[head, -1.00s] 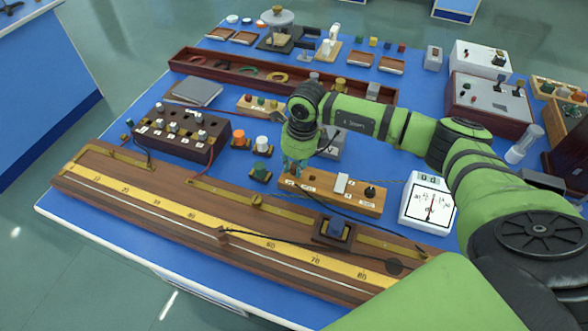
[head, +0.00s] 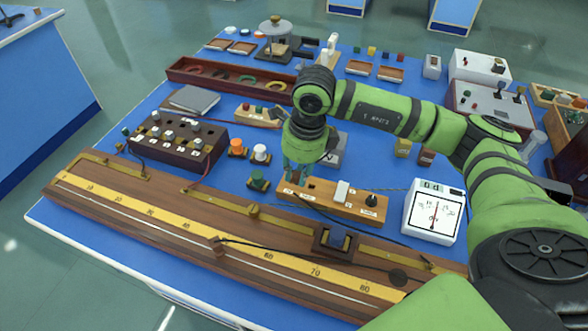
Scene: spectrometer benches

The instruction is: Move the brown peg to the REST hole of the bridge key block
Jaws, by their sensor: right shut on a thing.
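The bridge key block (head: 325,203) is a long light-wood block with a white key, a black knob and small white labels. It lies on the blue bench behind the ruler board. My right gripper (head: 293,179) points down over the block's left end, with its teal fingers close to the top. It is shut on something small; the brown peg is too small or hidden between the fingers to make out. I cannot tell whether the peg touches the block. A dark hole or stud shows just right of the fingers. The label texts are not readable. My left gripper is out of view.
The long ruler board (head: 130,198) with brass strips lies in front. A white meter (head: 433,212) stands right of the block. A green-topped terminal (head: 258,180) is close left, and a dark plug box (head: 178,140) stands farther left. Wires cross nearby.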

